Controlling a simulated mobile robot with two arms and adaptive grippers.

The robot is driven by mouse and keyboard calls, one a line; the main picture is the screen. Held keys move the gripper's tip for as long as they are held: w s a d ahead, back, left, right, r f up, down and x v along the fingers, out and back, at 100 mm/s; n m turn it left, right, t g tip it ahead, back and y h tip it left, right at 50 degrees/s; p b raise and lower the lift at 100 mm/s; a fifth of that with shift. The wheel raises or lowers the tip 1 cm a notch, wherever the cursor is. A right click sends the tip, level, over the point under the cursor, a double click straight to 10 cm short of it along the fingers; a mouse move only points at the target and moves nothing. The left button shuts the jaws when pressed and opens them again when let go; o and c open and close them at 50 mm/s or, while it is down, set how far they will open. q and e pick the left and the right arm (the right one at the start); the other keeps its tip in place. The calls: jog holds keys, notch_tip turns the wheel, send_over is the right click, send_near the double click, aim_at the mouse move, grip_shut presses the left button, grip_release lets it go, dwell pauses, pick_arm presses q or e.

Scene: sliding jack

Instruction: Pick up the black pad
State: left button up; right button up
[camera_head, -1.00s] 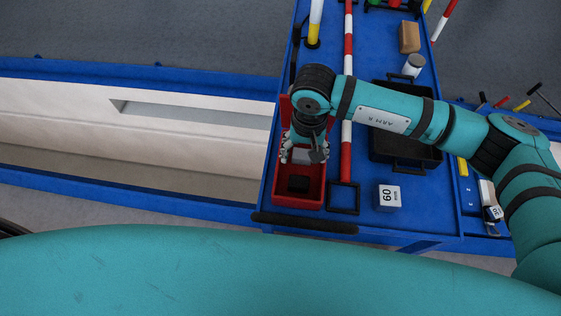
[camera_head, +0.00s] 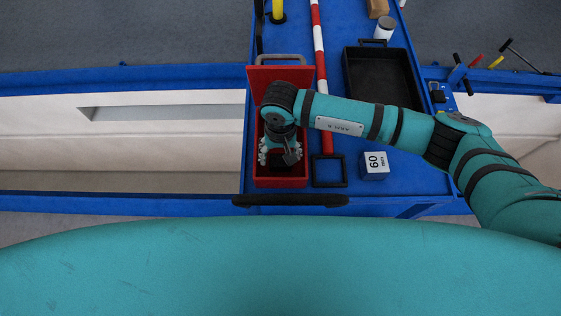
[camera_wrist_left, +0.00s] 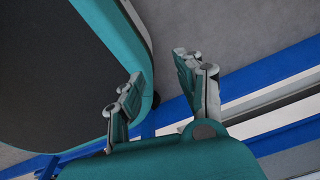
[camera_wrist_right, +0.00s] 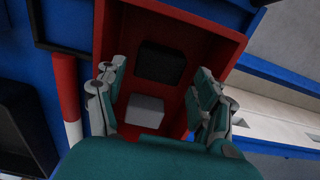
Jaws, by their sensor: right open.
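The black pad (camera_wrist_right: 160,62) is a dark block on the floor of the red box (camera_wrist_right: 215,27), seen in the right wrist view. A grey block (camera_wrist_right: 145,110) lies beside it, nearer my palm. My right gripper (camera_wrist_right: 155,84) is open, pointing down into the box, with its fingers apart on either side of the blocks and nothing held. In the head view, my right gripper (camera_head: 279,157) is over the red box (camera_head: 257,176) and largely hides the blocks. My left gripper (camera_wrist_left: 158,82) shows in the left wrist view, open and empty, away from the box.
The box stands on a blue cart (camera_head: 410,170), its red lid (camera_head: 262,77) raised behind. A black tray (camera_head: 382,80) lies farther right.

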aim_at(281, 159)
notch_tip(281, 159, down, 4)
jog(key=shift+f+b, duration=0.1)
jog(key=shift+b, duration=0.7)
jog(key=c, duration=1)
pick_arm(q)
jog(key=shift+s+d+f, duration=0.25)
jog(key=shift+s+f, duration=0.15)
jog(key=shift+f, duration=0.05)
jog(key=shift+s+d+f, duration=0.2)
jog(key=shift+s+f, duration=0.2)
jog(key=shift+f, duration=0.05)
pick_arm(e)
jog(key=shift+r, duration=0.2)
